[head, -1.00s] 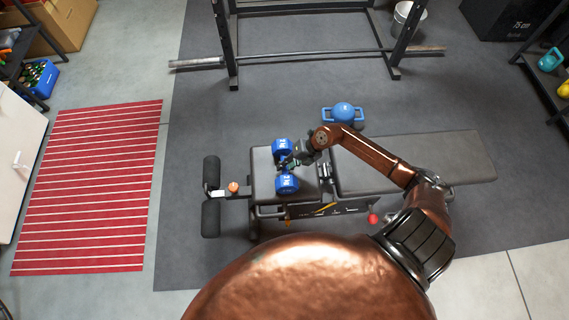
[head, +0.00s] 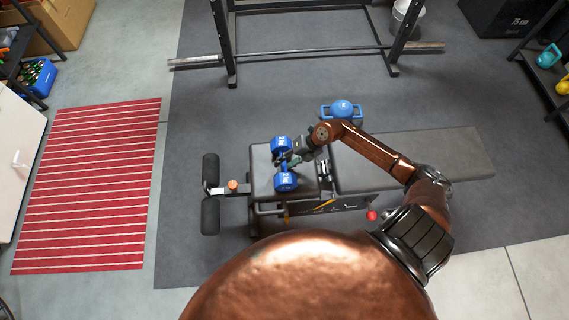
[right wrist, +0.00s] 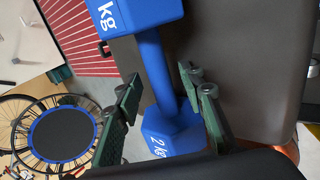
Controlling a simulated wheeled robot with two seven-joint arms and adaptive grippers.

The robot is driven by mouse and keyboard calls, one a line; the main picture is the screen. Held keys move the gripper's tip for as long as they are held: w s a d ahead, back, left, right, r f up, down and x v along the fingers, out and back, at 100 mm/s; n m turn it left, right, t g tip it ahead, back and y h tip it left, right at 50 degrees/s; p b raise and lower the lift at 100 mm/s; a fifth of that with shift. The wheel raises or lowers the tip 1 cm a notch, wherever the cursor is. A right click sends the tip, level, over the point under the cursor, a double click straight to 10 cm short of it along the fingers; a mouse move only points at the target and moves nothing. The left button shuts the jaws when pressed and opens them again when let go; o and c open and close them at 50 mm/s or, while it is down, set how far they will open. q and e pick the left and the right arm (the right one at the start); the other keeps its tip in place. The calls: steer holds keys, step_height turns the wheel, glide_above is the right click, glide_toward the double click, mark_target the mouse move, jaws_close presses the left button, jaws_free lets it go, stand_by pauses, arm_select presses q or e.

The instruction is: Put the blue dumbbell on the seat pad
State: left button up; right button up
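The blue dumbbell (head: 285,182) lies at the seat pad (head: 262,185) of the bench, its length running from the pad's far edge toward its middle. It seems to rest on the pad; the contact is hidden. My right gripper (head: 292,159) is at the dumbbell's handle. In the right wrist view, the dumbbell's handle (right wrist: 153,68) passes between the two fingers of my right gripper (right wrist: 160,95). There is a gap on both sides, so the gripper looks open around it. The dark seat pad (right wrist: 250,60) fills the right of that view. My left gripper is not in view.
The long back pad (head: 440,160) extends right under my right arm. A squat rack with a barbell (head: 310,54) stands farther back. Foam rollers (head: 210,215) flank the bench's left end.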

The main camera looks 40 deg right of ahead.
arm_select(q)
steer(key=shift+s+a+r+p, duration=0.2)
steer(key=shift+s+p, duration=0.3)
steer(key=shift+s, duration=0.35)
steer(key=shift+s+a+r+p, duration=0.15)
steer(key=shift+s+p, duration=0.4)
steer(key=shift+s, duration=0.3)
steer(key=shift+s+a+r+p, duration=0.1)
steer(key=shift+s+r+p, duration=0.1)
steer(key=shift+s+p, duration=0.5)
arm_select(e)
steer(key=v, duration=1.1)
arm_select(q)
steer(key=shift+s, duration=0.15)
